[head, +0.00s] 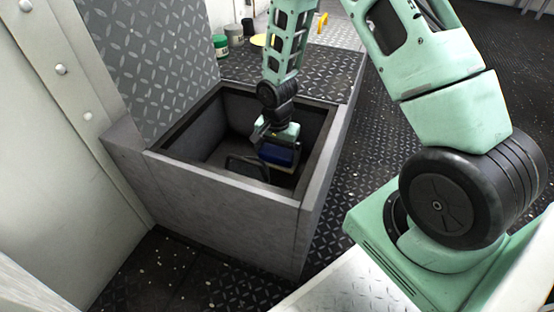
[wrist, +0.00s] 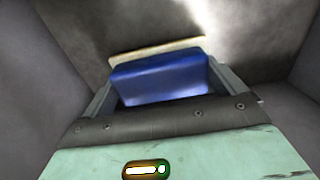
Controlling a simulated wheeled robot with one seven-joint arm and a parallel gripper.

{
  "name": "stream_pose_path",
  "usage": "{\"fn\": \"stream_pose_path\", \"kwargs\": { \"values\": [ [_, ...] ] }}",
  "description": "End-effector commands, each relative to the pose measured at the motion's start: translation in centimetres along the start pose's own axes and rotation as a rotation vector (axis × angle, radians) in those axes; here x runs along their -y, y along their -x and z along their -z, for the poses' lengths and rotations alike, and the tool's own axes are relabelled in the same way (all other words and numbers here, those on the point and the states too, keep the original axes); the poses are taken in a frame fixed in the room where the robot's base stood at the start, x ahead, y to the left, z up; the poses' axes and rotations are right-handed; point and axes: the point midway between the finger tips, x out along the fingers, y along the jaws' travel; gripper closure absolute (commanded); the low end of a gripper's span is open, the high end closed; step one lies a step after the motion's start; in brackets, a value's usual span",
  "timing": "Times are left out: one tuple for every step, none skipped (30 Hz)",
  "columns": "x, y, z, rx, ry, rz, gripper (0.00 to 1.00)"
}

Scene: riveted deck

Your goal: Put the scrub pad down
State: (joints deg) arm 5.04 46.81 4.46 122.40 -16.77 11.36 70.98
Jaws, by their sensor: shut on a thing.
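The scrub pad is a blue block with a pale cream layer on its far side, seen in the wrist view (wrist: 160,80). My gripper (wrist: 160,88) is shut on it, with one finger at each side of the blue block. In the head view, my gripper (head: 278,150) reaches down inside an open grey box (head: 220,205), and the blue of the pad (head: 278,154) shows below the wrist. I cannot tell whether the pad touches the bottom of the box.
A dark handle-like loop (head: 247,168) is in the box beside my gripper. A diamond-plate lid (head: 150,60) stands raised at the left. Behind the box, a green tin (head: 220,46) and a yellow round item (head: 259,40) sit on a plated surface.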

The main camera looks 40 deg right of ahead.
Motion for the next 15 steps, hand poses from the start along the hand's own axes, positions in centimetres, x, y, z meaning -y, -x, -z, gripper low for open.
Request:
{"fn": "stream_pose_path", "kwargs": {
  "values": [
    [-0.01,-0.90,-0.04,0.001,0.001,-0.001,0.26],
    [0.01,-1.04,-0.02,0.000,0.001,0.000,0.26],
    [0.03,-1.08,-0.01,-0.001,0.001,0.001,0.26],
    [0.03,-1.04,0.00,-0.001,0.001,0.001,0.26],
    [0.04,-0.98,0.00,-0.001,0.000,0.001,0.26],
    [0.03,-0.93,0.00,-0.001,0.000,0.001,0.26],
    [0.03,-0.93,0.00,-0.001,0.000,0.001,0.26],
    [0.03,-0.93,0.00,-0.001,0.001,0.001,0.26],
    [0.02,-0.94,0.00,-0.001,0.000,0.001,0.26],
    [0.02,-0.98,-0.01,-0.001,0.000,0.001,0.26],
    [0.02,-1.07,-0.01,0.000,0.001,0.000,0.26],
    [0.01,-1.21,-0.02,0.000,0.001,0.000,0.26],
    [0.01,-1.31,-0.03,0.000,0.001,0.000,0.26],
    [0.00,-1.40,-0.03,0.000,0.001,0.000,0.26],
    [0.00,-1.52,-0.03,0.000,0.001,0.000,0.26]
  ]
}}
